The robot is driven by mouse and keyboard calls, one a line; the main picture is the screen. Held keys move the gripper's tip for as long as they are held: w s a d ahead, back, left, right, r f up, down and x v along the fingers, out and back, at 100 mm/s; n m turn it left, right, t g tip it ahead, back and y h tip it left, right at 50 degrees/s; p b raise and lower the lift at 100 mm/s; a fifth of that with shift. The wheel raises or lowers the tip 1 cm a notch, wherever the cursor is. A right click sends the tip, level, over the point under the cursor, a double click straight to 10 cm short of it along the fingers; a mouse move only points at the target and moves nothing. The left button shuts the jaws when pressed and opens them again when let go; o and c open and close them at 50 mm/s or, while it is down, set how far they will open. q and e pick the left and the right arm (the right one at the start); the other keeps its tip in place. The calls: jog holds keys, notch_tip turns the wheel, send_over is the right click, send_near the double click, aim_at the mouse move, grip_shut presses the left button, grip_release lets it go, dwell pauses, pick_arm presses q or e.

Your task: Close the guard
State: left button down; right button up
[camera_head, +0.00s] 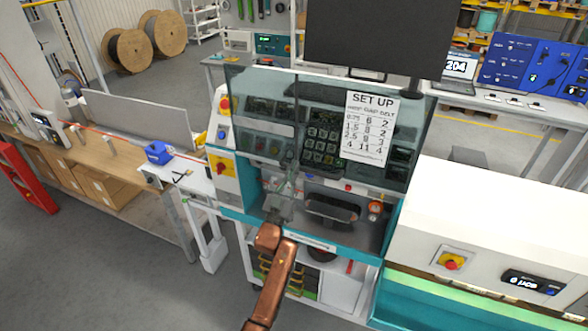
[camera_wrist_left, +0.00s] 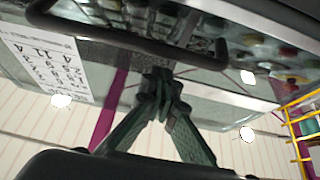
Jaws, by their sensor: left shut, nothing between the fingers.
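The guard (camera_head: 270,105) is a tinted see-through panel on the front of the teal and white machine (camera_head: 228,213). A white SET UP sheet (camera_head: 368,128) is on it. It stands raised, with the work opening below it uncovered. In the left wrist view the guard (camera_wrist_left: 95,65) is close above, with a dark bar handle (camera_wrist_left: 120,47) across it. My left gripper (camera_head: 289,178) is in front of the opening, near the guard's lower edge. In the left wrist view its fingertips (camera_wrist_left: 160,78) are together and empty, close to the handle; contact cannot be told. My right gripper is out of view.
A dark monitor (camera_head: 375,35) hangs above the machine. A white and teal cabinet (camera_head: 490,225) stands close on the right. Open floor (camera_head: 110,270) lies at the lower left.

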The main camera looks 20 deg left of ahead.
pick_arm(q)
jog(key=shift+w+f, duration=0.15)
jog(key=shift+f, duration=0.55)
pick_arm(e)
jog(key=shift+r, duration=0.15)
